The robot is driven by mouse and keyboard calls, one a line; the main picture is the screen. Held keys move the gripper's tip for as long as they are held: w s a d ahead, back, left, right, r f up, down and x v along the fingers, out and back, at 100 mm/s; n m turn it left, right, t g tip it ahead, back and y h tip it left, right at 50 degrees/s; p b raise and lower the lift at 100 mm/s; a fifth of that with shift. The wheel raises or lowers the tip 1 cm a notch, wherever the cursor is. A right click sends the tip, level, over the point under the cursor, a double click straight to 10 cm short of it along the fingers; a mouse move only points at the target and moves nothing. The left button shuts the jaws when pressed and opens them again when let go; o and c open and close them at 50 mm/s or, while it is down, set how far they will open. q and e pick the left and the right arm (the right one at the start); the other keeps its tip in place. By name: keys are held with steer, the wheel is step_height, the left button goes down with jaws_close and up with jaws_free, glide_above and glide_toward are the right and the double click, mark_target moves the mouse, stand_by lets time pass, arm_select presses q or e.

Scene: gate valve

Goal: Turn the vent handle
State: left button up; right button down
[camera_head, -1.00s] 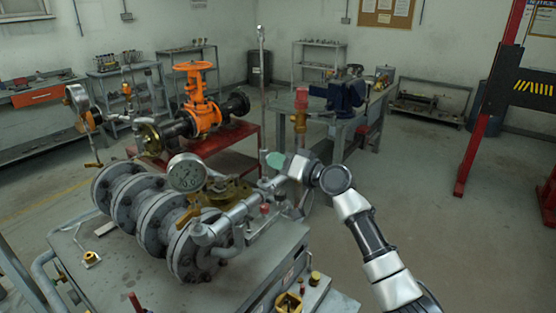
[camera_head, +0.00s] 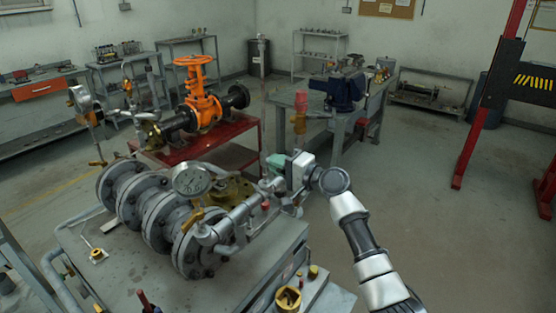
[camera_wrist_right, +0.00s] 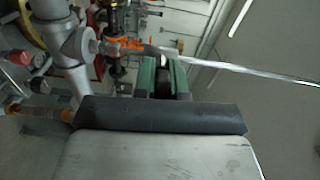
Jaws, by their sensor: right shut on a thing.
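My right gripper (camera_head: 277,164) reaches in from the right to the silver pipework behind the gauge (camera_head: 191,180). In the right wrist view its green fingers (camera_wrist_right: 166,76) are closed at a slim silver bar, which looks like the vent handle (camera_wrist_right: 240,68). The bar runs from a round pipe fitting (camera_wrist_right: 88,46) past the fingertips to the right edge. In the head view it appears to be the thin upright rod (camera_head: 262,95) above the pipe. The fingers and wrist hide the exact grip. My left gripper is not in view.
Large grey flanges (camera_head: 190,245) and pipes fill the metal bench (camera_head: 130,275). A red-topped brass fitting (camera_head: 300,112) stands close behind my right gripper. An orange gate valve (camera_head: 202,108) sits on a red stand (camera_head: 240,150).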

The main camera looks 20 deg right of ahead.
steer(key=shift+m, duration=0.5)
steer(key=c, duration=1.2)
jaws_free()
steer(key=shift+b+v, duration=1.25)
steer(key=shift+v, duration=4.15)
